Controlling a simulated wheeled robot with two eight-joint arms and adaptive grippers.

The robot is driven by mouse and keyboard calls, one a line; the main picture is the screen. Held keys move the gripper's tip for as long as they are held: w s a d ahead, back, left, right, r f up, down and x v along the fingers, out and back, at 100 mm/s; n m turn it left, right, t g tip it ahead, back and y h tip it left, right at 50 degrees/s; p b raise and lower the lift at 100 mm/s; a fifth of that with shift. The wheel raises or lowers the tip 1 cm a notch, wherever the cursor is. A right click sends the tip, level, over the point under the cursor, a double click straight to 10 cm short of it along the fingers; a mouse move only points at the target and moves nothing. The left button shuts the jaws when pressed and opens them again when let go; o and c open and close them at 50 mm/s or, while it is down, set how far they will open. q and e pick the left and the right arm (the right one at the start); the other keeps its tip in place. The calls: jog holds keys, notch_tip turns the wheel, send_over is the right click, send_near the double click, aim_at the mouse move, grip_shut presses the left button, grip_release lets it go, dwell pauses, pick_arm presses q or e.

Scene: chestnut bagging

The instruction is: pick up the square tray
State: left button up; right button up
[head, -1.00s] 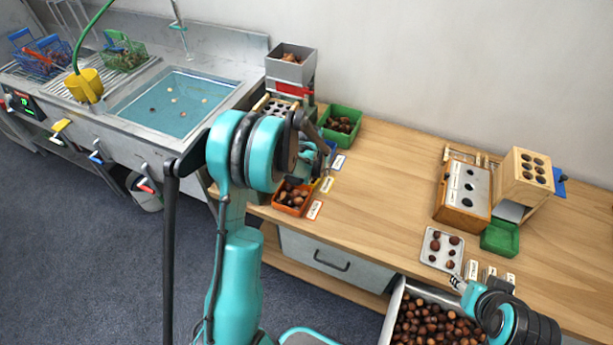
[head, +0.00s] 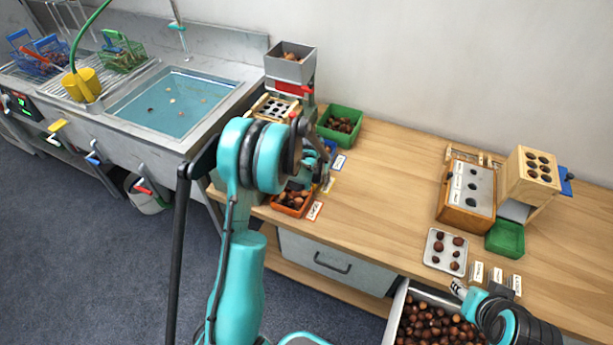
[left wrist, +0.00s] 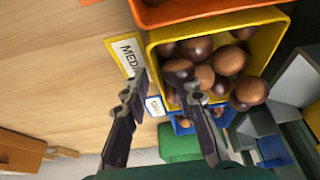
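The square tray (head: 446,251), pale and shallow with several chestnuts on it, lies on the wooden bench at the right in the head view. My right gripper (head: 458,288) is just in front of the tray, near the bench's front edge, apart from it. It is too small to tell whether its fingers are open. My left gripper (head: 325,178) is far from the tray, at the bench's left end. In the left wrist view its two fingers (left wrist: 161,88) are spread with nothing between them, by a yellow bin of chestnuts (left wrist: 152,62).
An orange bin (head: 292,201) and a green bin (head: 344,122) stand near my left gripper. A wooden box with holes (head: 466,190) and an empty green container (head: 505,238) are behind the tray. A metal bin of chestnuts (head: 398,304) is below the bench front.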

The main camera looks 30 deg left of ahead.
pick_arm(q)
jog(key=shift+f, duration=0.15)
grip_shut()
dwell(0.5)
